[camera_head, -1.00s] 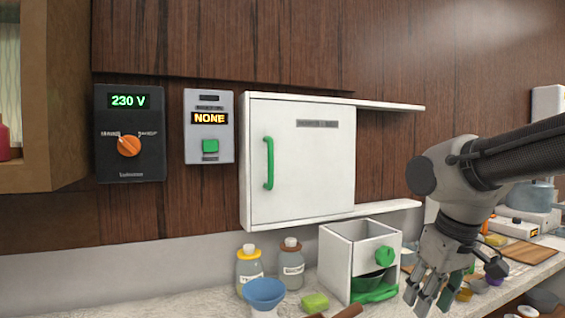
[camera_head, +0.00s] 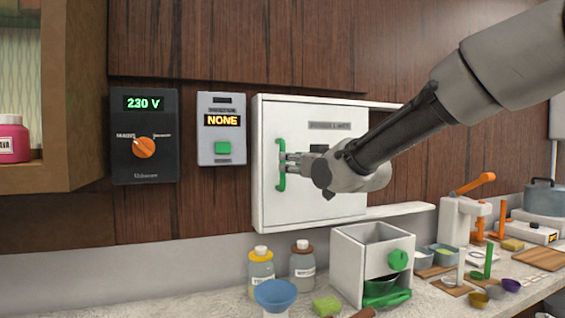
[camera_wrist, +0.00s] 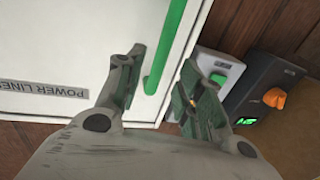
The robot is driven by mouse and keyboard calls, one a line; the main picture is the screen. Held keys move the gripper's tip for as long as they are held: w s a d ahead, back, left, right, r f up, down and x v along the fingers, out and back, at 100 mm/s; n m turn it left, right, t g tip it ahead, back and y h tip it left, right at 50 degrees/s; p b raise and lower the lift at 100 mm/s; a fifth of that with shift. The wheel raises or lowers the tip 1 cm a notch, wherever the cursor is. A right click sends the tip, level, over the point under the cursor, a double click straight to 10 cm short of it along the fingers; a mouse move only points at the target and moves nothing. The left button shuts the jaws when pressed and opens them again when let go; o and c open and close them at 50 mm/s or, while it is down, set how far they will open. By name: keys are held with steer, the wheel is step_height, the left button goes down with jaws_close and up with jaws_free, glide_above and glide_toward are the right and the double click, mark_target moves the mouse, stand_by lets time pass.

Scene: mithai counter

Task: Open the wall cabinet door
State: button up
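The white wall cabinet door (camera_head: 315,205) is closed in the head view, with a green vertical handle (camera_head: 281,164) near its left edge. The door (camera_wrist: 62,45) and handle (camera_wrist: 165,50) also show in the wrist view. My gripper (camera_head: 290,164) is raised to the handle. In the wrist view my gripper (camera_wrist: 162,75) is open, with one finger on each side of the handle's line. A gap shows between the fingers and the handle; I cannot tell whether the fingertips touch it.
A panel reading NONE (camera_head: 222,150) and a 230 V dial box (camera_head: 144,172) hang left of the cabinet. Below stand two bottles (camera_head: 302,268), a blue bowl (camera_head: 275,293) and a white box (camera_head: 345,255) on the counter. An open wooden cupboard (camera_head: 75,150) is at far left.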

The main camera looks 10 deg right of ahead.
mark_target(283, 184)
steer(key=x, duration=0.6)
jaws_close()
